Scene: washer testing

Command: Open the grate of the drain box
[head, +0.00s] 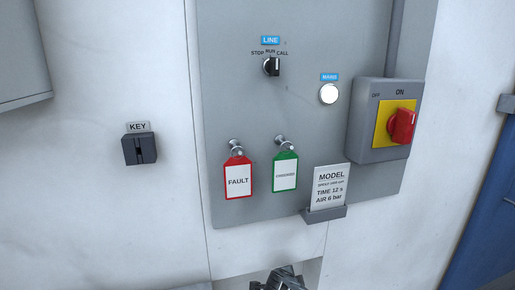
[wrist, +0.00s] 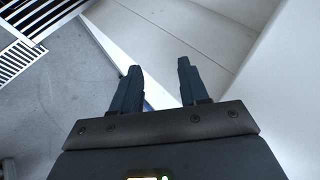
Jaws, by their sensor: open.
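Two barred pieces show at the upper left of the wrist view. One is a dark grate with pale bars (wrist: 38,14), cut by the picture edge. Below it is a smaller pale slotted grate (wrist: 15,60), also cut off. I cannot tell which one belongs to the drain box. Both lie flat at the grey floor. My gripper (wrist: 158,68) is open with nothing between its two dark fingers. It is to the right of both grates and apart from them in the picture. The head view does not show the grates.
Pale wall or casing surfaces (wrist: 300,95) fill the right of the wrist view, close to my gripper. Bare grey floor (wrist: 60,110) lies at left.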

